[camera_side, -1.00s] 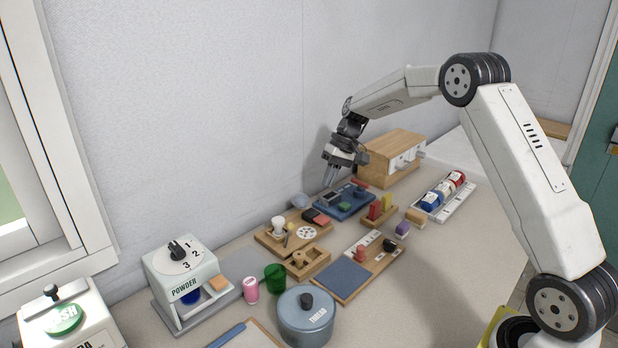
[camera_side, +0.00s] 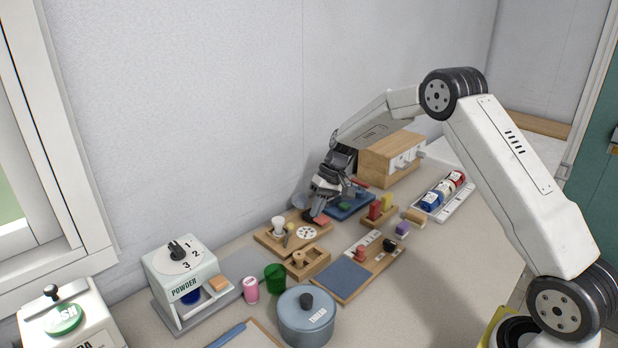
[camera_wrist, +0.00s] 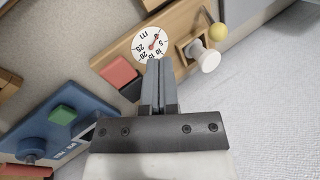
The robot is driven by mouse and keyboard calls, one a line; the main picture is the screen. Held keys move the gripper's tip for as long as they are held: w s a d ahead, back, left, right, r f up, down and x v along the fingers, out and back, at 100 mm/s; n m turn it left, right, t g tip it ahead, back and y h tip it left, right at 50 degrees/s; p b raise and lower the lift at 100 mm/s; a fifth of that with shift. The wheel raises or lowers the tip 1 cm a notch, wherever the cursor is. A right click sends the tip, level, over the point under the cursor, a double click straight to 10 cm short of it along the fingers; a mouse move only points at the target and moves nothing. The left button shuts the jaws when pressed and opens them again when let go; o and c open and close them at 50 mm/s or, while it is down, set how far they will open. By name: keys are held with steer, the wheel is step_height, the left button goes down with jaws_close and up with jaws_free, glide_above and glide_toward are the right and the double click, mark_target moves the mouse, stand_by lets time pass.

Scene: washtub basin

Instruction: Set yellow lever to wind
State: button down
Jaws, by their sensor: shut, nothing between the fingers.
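A small yellow ball knob (camera_wrist: 217,31), which looks like the yellow lever's end, sits at the edge of a wooden board (camera_wrist: 115,62) in the wrist view. The board also carries a white round dial (camera_wrist: 149,43), a white spool-like knob (camera_wrist: 205,57) and a red block (camera_wrist: 118,72). In the side view the same board (camera_side: 268,240) shows the dial (camera_side: 306,233) and the white knob (camera_side: 278,224). My gripper (camera_wrist: 158,64) is shut and empty, its tips over the board near the dial, apart from the yellow knob. No wind mark is readable.
A blue tray (camera_side: 352,208) with a green block (camera_wrist: 62,115) lies beside the board. A wooden box (camera_side: 376,163) stands behind. A smaller wooden tray (camera_side: 310,267), a green cup (camera_side: 275,278) and a lidded pot (camera_side: 306,322) stand in front. The wall is close behind.

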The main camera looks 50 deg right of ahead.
mark_target(289, 226)
steer(key=a, duration=0.1)
steer(key=a+f, duration=0.1)
steer(key=shift+w+a+f, duration=0.1)
steer(key=shift+w+a, duration=0.15)
steer(key=shift+a, duration=0.1)
steer(key=shift+w+a, duration=0.2)
steer(key=shift+a, duration=0.75)
steer(key=shift+a+r+h, duration=0.5)
steer(key=shift+h, duration=0.2)
steer(key=shift+a+r+h, duration=0.35)
steer(key=shift+a+h, duration=0.3)
steer(key=shift+h, duration=0.25)
steer(key=a+h, duration=0.2)
steer(key=h, duration=0.1)
steer(key=shift+a+r, duration=0.2)
steer(key=shift+r, duration=0.05)
steer(key=shift+h, duration=0.3)
steer(key=shift+r, duration=0.2)
steer(key=shift+r, duration=0.55)
